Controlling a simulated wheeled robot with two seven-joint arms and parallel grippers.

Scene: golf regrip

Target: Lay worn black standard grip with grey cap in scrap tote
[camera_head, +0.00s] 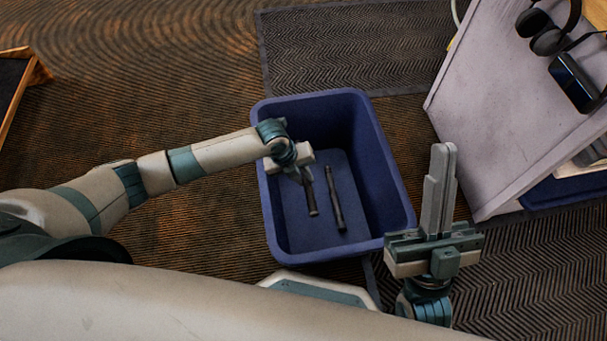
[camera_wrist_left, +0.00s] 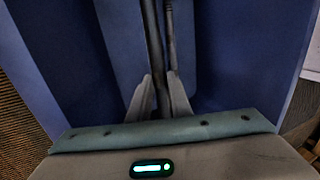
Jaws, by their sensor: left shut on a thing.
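The blue scrap tote (camera_head: 384,150) stands on the floor in the middle of the head view. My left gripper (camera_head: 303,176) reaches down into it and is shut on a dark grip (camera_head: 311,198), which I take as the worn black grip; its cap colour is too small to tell. In the left wrist view the held grip (camera_wrist_left: 153,45) runs between the fingertips (camera_wrist_left: 160,88). Whether it touches the tote floor I cannot tell. My right gripper (camera_head: 441,178) is outside the tote at the right, fingers upward, together and empty.
A second dark grip (camera_head: 335,198) lies on the tote floor close beside the held one; it also shows in the left wrist view (camera_wrist_left: 169,30). A pale panel (camera_head: 500,110) with headphones (camera_head: 549,38) stands right of the tote. A dark mat (camera_head: 350,50) lies behind.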

